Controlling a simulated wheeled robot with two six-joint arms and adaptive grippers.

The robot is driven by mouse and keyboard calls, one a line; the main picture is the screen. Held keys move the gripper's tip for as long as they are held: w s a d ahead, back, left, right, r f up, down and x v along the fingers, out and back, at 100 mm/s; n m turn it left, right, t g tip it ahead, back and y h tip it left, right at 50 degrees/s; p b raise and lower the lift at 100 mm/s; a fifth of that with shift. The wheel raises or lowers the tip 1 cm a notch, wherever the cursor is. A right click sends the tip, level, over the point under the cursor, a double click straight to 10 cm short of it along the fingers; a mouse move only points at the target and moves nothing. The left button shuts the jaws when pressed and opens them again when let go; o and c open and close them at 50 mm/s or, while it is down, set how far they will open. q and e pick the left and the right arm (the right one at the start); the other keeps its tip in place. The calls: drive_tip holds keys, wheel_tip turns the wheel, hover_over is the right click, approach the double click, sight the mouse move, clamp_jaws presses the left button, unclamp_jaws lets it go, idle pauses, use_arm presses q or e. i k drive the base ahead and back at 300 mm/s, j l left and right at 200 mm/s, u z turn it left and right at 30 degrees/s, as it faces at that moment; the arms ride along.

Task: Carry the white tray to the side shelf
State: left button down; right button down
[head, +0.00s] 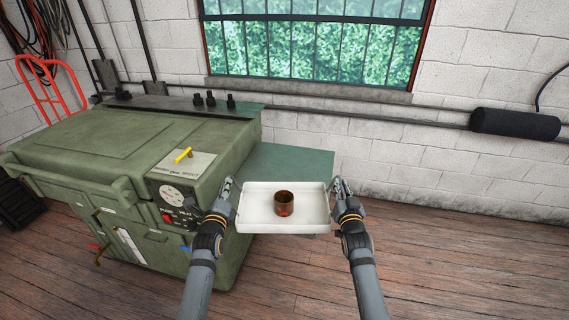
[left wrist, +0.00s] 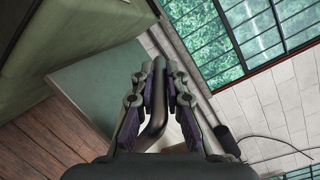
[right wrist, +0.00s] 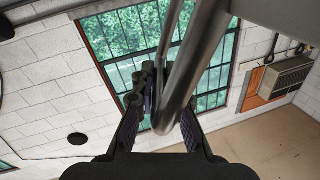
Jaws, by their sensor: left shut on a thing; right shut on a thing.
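The white tray (head: 256,222) is held up between my two grippers, roughly level in the head view. A copper-brown cylindrical part (head: 284,204) stands inside it, near the middle. My left gripper (head: 226,190) is at the tray's left side, shut on a bar-like handle (left wrist: 156,120) seen in the left wrist view. My right gripper (head: 341,190) is at the tray's right side, shut on a similar metal handle (right wrist: 182,90) in the right wrist view. The side shelf appears to be the green surface (head: 290,168) behind the tray, partly hidden by it.
A large green machine (head: 120,150) with a dial and a yellow lever stands to the left, close to my left gripper. A brick wall with a window (head: 315,45) is behind. A black cylinder (head: 515,123) is on the wall pipe. Wooden floor (head: 470,250) is clear on the right.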

sight(284, 175)
drive_tip(key=i, duration=0.85)
